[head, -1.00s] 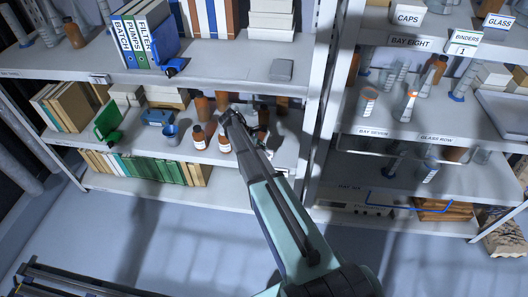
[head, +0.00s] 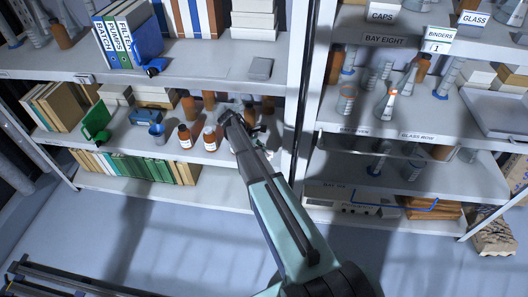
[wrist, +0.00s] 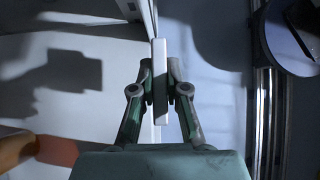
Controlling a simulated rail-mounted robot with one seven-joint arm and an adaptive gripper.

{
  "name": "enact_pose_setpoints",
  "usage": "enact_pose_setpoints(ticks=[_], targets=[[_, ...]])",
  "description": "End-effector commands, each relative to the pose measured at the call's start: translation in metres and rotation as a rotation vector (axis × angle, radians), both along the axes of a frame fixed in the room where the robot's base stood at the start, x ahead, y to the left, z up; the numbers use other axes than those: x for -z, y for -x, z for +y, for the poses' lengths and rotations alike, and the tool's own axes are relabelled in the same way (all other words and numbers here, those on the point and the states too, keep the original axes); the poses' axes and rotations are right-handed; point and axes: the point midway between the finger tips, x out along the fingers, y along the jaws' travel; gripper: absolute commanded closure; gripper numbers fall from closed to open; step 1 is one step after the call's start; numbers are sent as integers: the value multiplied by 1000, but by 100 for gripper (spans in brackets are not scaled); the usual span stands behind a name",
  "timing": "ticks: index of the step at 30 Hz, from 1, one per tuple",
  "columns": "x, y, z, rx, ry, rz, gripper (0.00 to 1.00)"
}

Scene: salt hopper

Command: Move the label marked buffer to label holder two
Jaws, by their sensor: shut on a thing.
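My gripper (wrist: 160,82) is shut on a thin white card (wrist: 160,65), seen nearly edge-on in the wrist view. It looks like a label, but no writing shows on it. In the head view my gripper (head: 228,118) is in front of the middle level of the left shelf unit, right of the brown bottles; the card cannot be made out there. No label reading buffer is readable. A holder with a "BINDERS" card and a "1" (head: 436,44) stands on the right unit. I cannot make out a holder marked two.
The right unit holds flasks (head: 386,105), cylinders and a grey tray (head: 498,112). Open floor lies below.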

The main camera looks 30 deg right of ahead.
Motion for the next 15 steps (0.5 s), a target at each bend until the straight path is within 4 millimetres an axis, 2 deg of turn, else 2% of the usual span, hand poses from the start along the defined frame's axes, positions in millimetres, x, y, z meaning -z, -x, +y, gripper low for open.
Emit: enact_pose_setpoints(ticks=[2, 15], targets=[[-3, 0, 0, -1, 6, 4, 100], [35, -1, 0, -1, 6, 3, 100]])
